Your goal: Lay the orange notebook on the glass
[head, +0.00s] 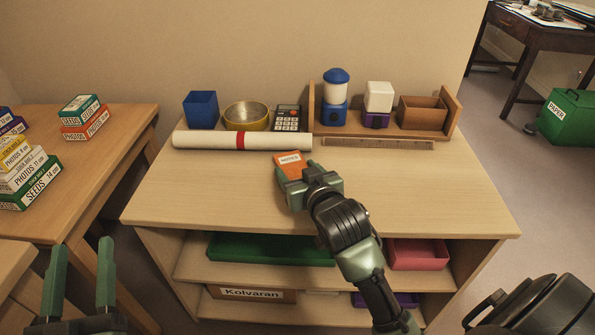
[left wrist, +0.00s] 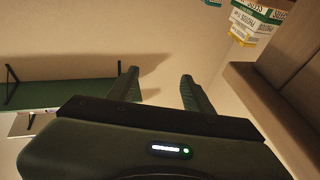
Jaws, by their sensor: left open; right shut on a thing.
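The orange notebook (head: 290,158), with a white label reading "NOTES", is at the middle of the wooden desk top. My right gripper (head: 296,172) is shut on its near part and hides some of it. I cannot tell whether the notebook touches the desk top or is held just above it. My left gripper (head: 80,258) is open and empty at the lower left, far from the notebook. Its spread fingers also show in the left wrist view (left wrist: 158,85). I cannot pick out the glass in either view.
On the desk (head: 215,190) stand a blue cup (head: 201,108), a brass bowl (head: 246,117), a calculator (head: 288,117), a rolled paper (head: 210,141), a ruler (head: 380,144) and a wooden organizer (head: 452,112). Stacked boxes (head: 30,180) are at left. The desk's front left is clear.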

